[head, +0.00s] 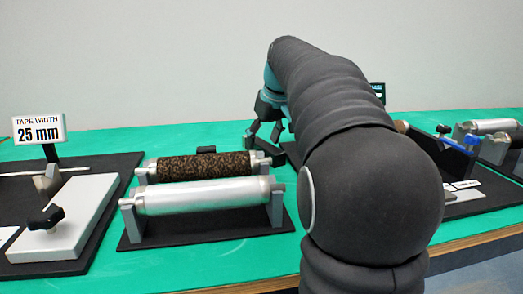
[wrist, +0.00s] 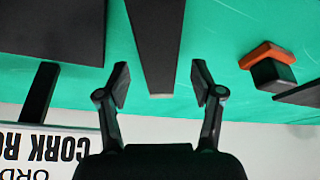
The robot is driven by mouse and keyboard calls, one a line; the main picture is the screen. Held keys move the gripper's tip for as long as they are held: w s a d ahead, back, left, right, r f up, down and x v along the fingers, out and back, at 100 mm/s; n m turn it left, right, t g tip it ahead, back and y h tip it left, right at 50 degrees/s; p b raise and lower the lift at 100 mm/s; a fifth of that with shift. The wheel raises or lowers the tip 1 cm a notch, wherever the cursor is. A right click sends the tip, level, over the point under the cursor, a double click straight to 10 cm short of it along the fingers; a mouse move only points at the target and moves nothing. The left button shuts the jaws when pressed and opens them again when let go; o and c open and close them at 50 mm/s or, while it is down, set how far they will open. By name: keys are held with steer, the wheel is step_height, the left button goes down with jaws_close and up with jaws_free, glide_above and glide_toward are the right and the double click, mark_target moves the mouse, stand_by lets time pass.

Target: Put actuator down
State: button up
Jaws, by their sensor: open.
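My gripper (head: 264,136) is behind the right end of the roller stand in the head view, partly hidden by my arm. In the wrist view my gripper (wrist: 162,92) is open, its two black fingers spread apart. A long dark bar (wrist: 157,45) with a pale end runs between the fingertips, with a gap on both sides; neither finger touches it. I cannot tell whether this bar is the actuator. No other thing in view is clearly the actuator.
A stand holds a brown cork roller (head: 204,166) and a silver roller (head: 200,196). A "25 mm" sign (head: 39,129) stands left, near a pale plate (head: 67,225). An orange and black block (wrist: 268,65) lies right in the wrist view. Green table (head: 185,268) is bare in front.

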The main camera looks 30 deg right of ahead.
steer(key=shift+x, duration=1.05)
jaws_close()
steer(key=shift+r, duration=0.15)
step_height(320, 180, up, 4)
steer(key=shift+r+p, duration=0.15)
steer(key=shift+p, duration=0.3)
steer(key=s+d+r, duration=0.6)
steer(key=s, duration=0.3)
steer(key=shift+s+d+r, duration=0.25)
steer(key=shift+s, duration=0.15)
